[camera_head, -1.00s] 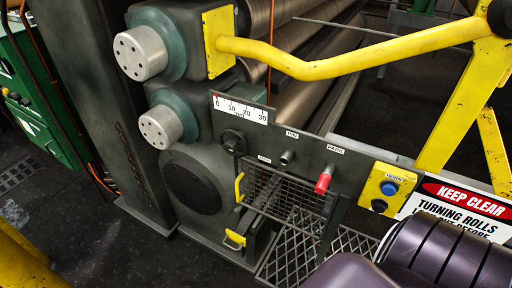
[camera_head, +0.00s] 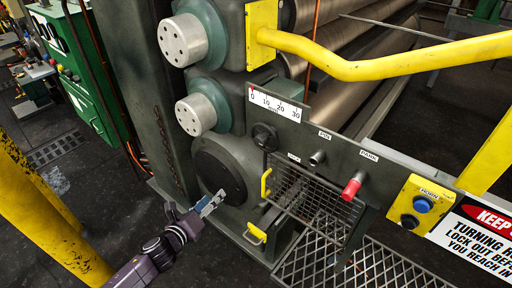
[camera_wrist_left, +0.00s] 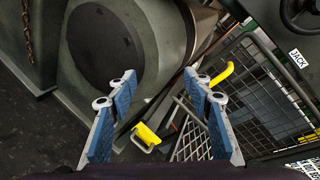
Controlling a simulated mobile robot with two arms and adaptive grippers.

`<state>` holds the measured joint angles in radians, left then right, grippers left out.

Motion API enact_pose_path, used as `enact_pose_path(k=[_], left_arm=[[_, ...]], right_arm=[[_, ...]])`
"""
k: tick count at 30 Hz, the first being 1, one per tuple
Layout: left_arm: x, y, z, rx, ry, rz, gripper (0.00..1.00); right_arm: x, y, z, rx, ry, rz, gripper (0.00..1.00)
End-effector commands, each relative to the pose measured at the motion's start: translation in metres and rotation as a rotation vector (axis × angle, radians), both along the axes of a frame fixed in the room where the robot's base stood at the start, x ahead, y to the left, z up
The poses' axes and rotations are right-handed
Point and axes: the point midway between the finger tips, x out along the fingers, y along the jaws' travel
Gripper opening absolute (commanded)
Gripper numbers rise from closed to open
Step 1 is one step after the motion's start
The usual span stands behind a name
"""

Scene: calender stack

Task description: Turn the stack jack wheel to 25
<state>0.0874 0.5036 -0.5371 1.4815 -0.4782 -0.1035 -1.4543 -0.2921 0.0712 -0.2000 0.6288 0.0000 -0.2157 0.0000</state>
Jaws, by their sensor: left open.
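The jack wheel (camera_head: 265,137) is a small black handwheel on the grey panel, below the white scale (camera_head: 274,103) marked 0 to 30. The red pointer on the scale stands at 0. In the left wrist view the wheel (camera_wrist_left: 302,12) is at the top right, partly cut off, above the JACK label (camera_wrist_left: 298,58). My left gripper (camera_head: 218,199) is open and empty, below and to the left of the wheel, apart from it. Its two blue-padded fingers (camera_wrist_left: 163,95) stand apart in the left wrist view. My right gripper is not in view.
A mesh guard (camera_head: 312,193) with a yellow handle (camera_head: 266,183) hangs below the panel. A red knob (camera_head: 352,187) and a yellow button box (camera_head: 419,204) are to the right. A yellow rail (camera_head: 380,66) crosses above. A yellow post (camera_head: 45,215) stands at left.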

Motion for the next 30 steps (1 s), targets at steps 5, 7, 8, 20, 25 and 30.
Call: enact_pose_path(k=[5, 7, 8, 20, 25, 30], left_arm=[[0.008, -0.056, 0.122, 0.413, -0.399, -0.274, 0.46], [0.002, -0.071, 0.152, 0.529, -0.514, -0.334, 0.46], [0.000, -0.077, 0.162, 0.570, -0.555, -0.353, 0.46], [0.009, -0.111, 0.199, 0.711, -0.702, -0.412, 0.46], [0.030, -0.126, 0.198, 0.709, -0.699, -0.412, 0.46], [0.045, -0.136, 0.196, 0.711, -0.698, -0.412, 0.46]], right_arm=[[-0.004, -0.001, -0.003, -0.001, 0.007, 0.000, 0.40], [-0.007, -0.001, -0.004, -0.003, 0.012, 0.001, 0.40], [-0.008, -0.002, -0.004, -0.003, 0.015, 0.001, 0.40], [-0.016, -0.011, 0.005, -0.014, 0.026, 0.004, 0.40], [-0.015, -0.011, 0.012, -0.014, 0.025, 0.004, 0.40], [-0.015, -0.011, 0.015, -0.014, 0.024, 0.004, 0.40]])
